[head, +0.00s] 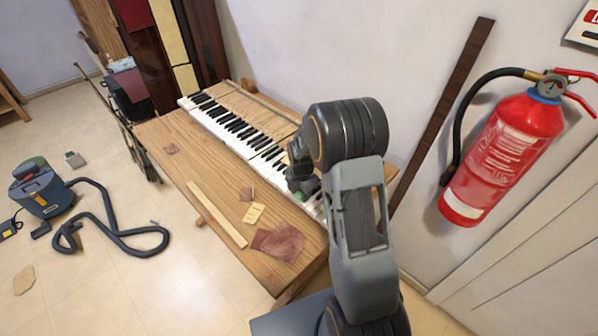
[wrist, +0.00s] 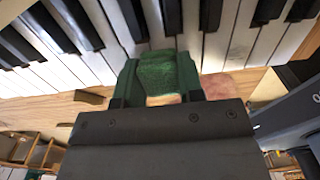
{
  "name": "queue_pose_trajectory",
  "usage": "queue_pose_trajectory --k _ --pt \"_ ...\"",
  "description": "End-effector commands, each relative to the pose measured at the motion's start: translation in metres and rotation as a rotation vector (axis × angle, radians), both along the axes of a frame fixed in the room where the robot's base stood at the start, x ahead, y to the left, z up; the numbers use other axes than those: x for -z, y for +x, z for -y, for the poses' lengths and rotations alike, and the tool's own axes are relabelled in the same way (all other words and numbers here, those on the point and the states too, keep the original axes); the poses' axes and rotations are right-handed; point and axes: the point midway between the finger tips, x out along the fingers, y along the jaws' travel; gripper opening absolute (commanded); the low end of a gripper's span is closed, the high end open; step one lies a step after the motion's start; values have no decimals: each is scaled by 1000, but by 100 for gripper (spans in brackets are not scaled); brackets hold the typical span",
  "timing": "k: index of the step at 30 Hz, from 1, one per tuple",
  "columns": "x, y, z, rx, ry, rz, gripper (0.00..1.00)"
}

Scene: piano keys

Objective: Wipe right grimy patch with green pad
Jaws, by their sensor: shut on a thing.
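The piano keyboard (head: 236,130) lies across the wooden table, with white and black keys. My gripper (head: 302,190) is over the front part of the white keys near the keyboard's right end. In the wrist view my gripper (wrist: 160,82) is shut on a green pad (wrist: 163,72), held between its two green-sided fingers.
The wooden table (head: 178,165) holds a long wood strip (head: 217,213), a dark red sheet (head: 278,242) and small scraps in front of the keyboard. A red fire extinguisher (head: 502,155) hangs on the wall at right. A vacuum cleaner (head: 42,193) stands on the floor at left.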

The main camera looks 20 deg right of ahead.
Motion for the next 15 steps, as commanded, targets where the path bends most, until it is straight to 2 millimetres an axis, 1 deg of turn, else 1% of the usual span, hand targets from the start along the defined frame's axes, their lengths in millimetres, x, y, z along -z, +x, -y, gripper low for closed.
queue_pose_trajectory --k 1,2,3,5,15 --pt "-11 1 -1 0 0 5 13" --pt "-13 1 -1 0 0 4 13" --pt "-25 1 -1 -1 0 9 13" --pt "-28 1 -1 -2 0 3 13" --pt "-59 1 -3 -6 0 4 13"
